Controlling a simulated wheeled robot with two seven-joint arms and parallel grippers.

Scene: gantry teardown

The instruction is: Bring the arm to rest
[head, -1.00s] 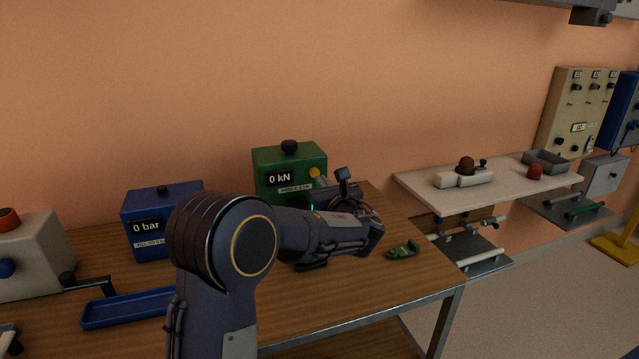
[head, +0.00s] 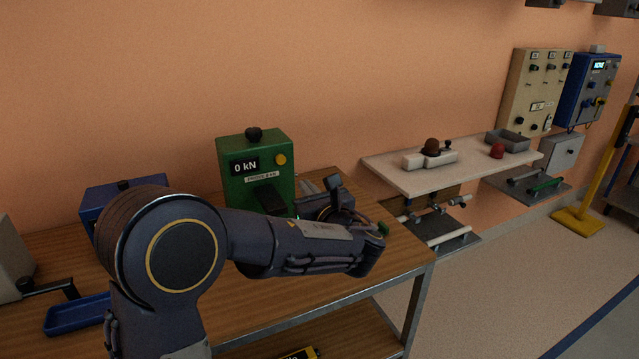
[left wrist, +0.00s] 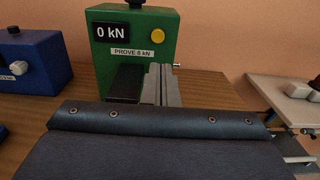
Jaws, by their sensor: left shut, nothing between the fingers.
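My left arm reaches in from the left over the wooden bench (head: 400,262). In the head view my left gripper (head: 312,200) is partly hidden by its own wrist, to the right of the green box (head: 284,143). In the left wrist view the two grey fingers of this gripper (left wrist: 161,84) are together with nothing between them. They show in front of the green box (left wrist: 160,20), which reads 0 kN and has a yellow button. I cannot tell how far apart they are. My right gripper is not in view.
A blue box (head: 95,200) and a blue tray (head: 75,314) are at the bench's left. A small green part (head: 383,228) shows just past my wrist. A pale wall shelf (head: 400,175) and a yellow stand (head: 580,220) are at right. Open floor lies right of the bench.

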